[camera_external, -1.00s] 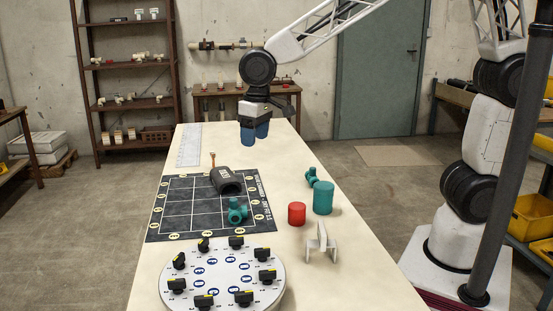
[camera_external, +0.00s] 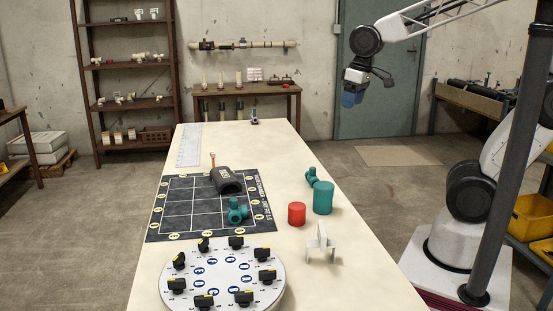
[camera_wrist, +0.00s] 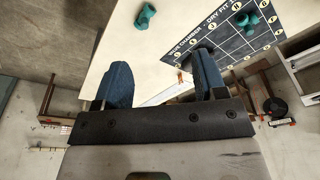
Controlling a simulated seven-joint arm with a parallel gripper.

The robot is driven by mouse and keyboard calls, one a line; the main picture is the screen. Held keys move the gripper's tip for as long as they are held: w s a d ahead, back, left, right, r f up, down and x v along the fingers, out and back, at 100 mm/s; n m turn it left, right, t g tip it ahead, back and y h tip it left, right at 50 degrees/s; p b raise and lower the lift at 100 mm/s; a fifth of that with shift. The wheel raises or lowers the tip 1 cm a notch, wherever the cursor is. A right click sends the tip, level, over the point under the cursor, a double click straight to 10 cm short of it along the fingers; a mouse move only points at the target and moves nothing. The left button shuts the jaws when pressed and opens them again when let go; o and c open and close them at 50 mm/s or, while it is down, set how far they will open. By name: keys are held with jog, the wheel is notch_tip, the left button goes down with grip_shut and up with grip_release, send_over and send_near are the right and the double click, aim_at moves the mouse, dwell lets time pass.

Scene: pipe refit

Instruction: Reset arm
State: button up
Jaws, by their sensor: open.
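My gripper (camera_external: 352,98) hangs in the air to the right of the table's far end, in front of the green door. In the wrist view its two blue fingers (camera_wrist: 162,88) stand apart with nothing between them. The table (camera_external: 330,270) lies below and to the left of it, clear of contact.
On the table are a black grid mat (camera_external: 180,207) with a black pipe piece (camera_external: 226,181) and a green fitting (camera_external: 238,211), a red cylinder (camera_external: 297,213), a green cylinder (camera_external: 323,198), another green fitting (camera_external: 312,177), a white stand (camera_external: 321,243) and a round dial board (camera_external: 222,279).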

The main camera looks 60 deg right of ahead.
jog(key=s+d+f, duration=0.1)
jog(key=s+d, duration=0.5)
jog(key=s, duration=0.3)
jog(key=shift+d+f+m, duration=0.25)
jog(key=shift+m, duration=0.05)
